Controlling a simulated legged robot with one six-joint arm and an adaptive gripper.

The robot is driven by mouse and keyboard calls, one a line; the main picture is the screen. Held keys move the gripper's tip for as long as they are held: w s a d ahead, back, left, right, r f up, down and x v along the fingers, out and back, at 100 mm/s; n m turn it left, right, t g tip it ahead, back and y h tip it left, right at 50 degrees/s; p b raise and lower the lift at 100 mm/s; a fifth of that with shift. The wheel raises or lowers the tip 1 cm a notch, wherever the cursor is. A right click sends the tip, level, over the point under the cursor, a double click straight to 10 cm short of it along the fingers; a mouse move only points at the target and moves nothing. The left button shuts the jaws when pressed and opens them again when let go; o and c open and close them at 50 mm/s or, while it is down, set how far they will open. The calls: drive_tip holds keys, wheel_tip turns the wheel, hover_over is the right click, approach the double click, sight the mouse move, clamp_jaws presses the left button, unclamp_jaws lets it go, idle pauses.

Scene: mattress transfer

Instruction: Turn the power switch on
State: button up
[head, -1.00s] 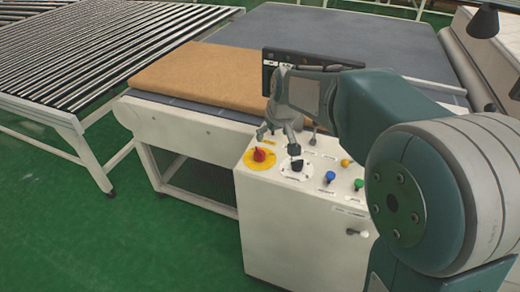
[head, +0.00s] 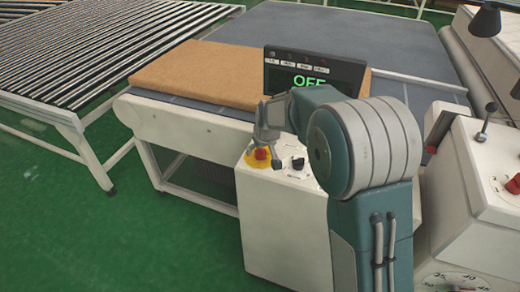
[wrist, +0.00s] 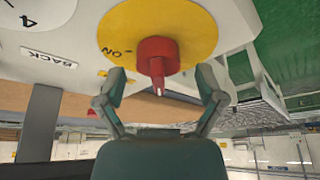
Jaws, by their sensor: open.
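The power switch is a red rotary knob (head: 261,153) on a round yellow plate (head: 252,164) at the left of the white control box's top. In the wrist view the red knob (wrist: 156,58) stands out from the yellow plate (wrist: 190,25), with "ON" printed beside it. My gripper (head: 265,138) is open at the knob. In the wrist view its fingertips (wrist: 161,78) are on either side of the knob, with gaps showing. A dark display (head: 312,72) behind my arm reads "OFF" in green.
A black knob (head: 297,164) on a white plate is just right of the red one. A brown mattress (head: 195,78) lies on the conveyor behind. A roller table (head: 60,75) stands at left. Another white console (head: 475,175) is at right.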

drive_tip(key=c, duration=1.2)
drive_tip(key=shift+o, duration=0.2)
drive_tip(key=shift+f+m, duration=0.1)
drive_tip(key=shift+m, duration=0.2)
drive_tip(key=m+h, duration=0.1)
drive_tip(key=m, duration=0.3)
drive_tip(key=shift+h, duration=0.4)
drive_tip(key=m, duration=0.2)
drive_tip(key=m+h, duration=0.1)
drive_tip(key=m, duration=0.1)
drive_tip(key=shift+m+h, duration=0.3)
drive_tip(key=shift+m, duration=0.1)
drive_tip(key=m, duration=0.2)
drive_tip(key=m+h, duration=0.1)
drive_tip(key=m, duration=0.1)
drive_tip(key=shift+f+g+h, duration=0.1)
drive_tip(key=shift+g+h, duration=0.2)
drive_tip(key=shift+g, duration=0.1)
drive_tip(key=shift+s+m+g+h, duration=0.1)
drive_tip(key=shift+m+g+h, duration=0.2)
drive_tip(key=shift+m, duration=0.85)
drive_tip(key=shift+m+g+h, duration=0.1)
drive_tip(key=shift+m+g, duration=0.3)
drive_tip(key=shift+m, duration=0.75)
